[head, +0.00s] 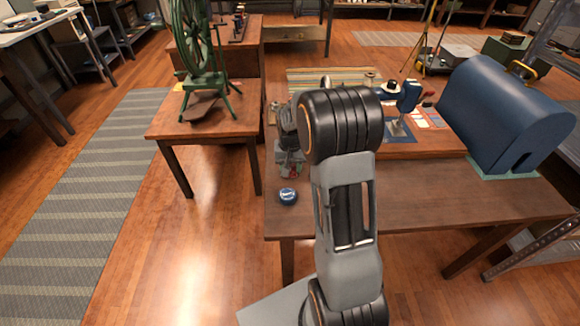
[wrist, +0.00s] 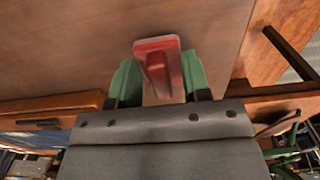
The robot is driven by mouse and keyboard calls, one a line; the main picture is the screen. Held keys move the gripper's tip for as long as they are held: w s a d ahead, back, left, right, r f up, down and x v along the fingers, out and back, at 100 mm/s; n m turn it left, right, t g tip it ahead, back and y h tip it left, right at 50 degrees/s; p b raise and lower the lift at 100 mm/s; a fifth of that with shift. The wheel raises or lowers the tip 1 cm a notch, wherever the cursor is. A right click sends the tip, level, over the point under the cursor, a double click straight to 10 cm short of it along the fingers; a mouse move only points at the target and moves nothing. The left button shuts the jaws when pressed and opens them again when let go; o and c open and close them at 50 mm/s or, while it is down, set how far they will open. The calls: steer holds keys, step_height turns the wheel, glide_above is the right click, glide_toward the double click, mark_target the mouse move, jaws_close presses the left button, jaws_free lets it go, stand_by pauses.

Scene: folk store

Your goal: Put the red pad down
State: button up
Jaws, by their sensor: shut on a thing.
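The red pad (wrist: 156,48) shows in the wrist view between the two green fingers of my gripper (wrist: 160,80). My gripper is shut on it, and the pad sticks out past the fingertips. A brown wooden table top (wrist: 60,50) lies behind the pad; I cannot tell whether the pad touches it. In the head view my gripper (head: 289,158) is over the left end of the wooden table (head: 420,203), partly hidden by my arm. Only a small bit of red shows there.
A round blue tin (head: 288,196) sits on the table near its left front corner. A large blue domed case (head: 510,112) stands at the right end. A blue-based device (head: 408,97) stands behind. A green spinning wheel (head: 203,50) is on a small table (head: 220,122) to the left. The table's front middle is clear.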

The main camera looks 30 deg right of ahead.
mark_target(290, 166)
steer(key=shift+f, duration=0.15)
steer(key=o, duration=0.8)
step_height(290, 166, up, 12)
steer(key=p, duration=0.2)
steer(key=s+a+n+t, duration=0.1)
steer(key=s+a, duration=0.2)
steer(key=s, duration=0.3)
steer(key=s+a+r+n+t, duration=0.1)
steer(key=s+a+n, duration=0.1)
steer(key=s, duration=0.4)
steer(key=s+a+r+n+t, duration=0.1)
steer(key=s+a, duration=0.3)
steer(key=s, duration=0.2)
steer(key=shift+s+a, duration=0.1)
steer(key=shift+a, duration=0.3)
